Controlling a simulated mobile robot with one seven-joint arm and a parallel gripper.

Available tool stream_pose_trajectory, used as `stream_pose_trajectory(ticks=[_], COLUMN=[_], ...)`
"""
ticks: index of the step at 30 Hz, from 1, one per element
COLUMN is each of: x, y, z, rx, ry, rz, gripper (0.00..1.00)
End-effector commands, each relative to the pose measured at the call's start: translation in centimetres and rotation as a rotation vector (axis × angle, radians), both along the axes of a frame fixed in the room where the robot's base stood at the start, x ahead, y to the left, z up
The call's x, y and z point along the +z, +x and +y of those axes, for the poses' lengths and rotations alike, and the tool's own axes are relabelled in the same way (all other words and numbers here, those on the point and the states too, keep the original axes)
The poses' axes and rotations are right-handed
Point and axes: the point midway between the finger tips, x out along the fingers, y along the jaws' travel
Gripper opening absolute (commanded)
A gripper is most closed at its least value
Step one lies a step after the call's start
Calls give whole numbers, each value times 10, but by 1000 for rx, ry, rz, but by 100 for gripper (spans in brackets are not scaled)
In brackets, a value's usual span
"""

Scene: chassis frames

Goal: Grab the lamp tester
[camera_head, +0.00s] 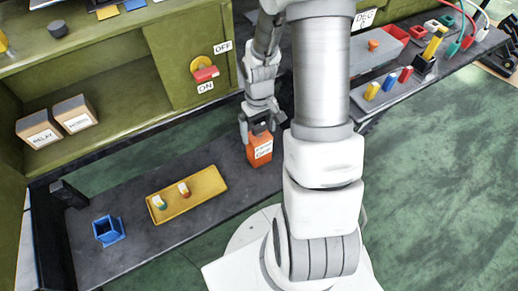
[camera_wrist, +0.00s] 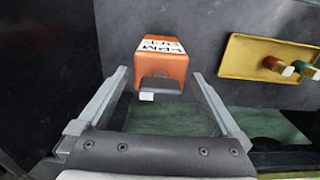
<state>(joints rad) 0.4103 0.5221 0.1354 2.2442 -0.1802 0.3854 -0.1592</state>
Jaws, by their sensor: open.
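The lamp tester appears to be an orange box with a white label (camera_head: 262,153). It stands on the dark bench shelf, and the label's print is too small to read surely. In the wrist view the orange box (camera_wrist: 161,66) lies straight ahead, lined up between the two fingers. My gripper (camera_head: 258,130) is directly above the box in the head view, pointing down. In the wrist view my gripper (camera_wrist: 160,76) is open, with a gap on each side of the box. Whether the fingertips reach down beside the box is hard to tell.
A yellow tray (camera_head: 205,203) with two small coloured lamps lies left of the box. A blue open holder (camera_head: 109,231) is farther left. The green cabinet with an ON/OFF switch (camera_head: 204,70) rises behind. A side bench (camera_head: 405,92) with coloured parts is at right.

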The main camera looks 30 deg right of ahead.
Motion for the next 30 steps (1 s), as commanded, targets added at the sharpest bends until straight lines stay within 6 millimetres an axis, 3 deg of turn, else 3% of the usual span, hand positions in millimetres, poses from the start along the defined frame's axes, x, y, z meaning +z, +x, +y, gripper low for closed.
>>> stream_pose_trajectory(ticks=[3,11,27,30], x=[-19,-20,-19,-19], y=[0,1,0,1], z=[1,0,0,0], rx=[1,1,1,1], ry=[0,0,0,0], rz=[2,-1,-1,-1], gripper=[100,98,1,0])
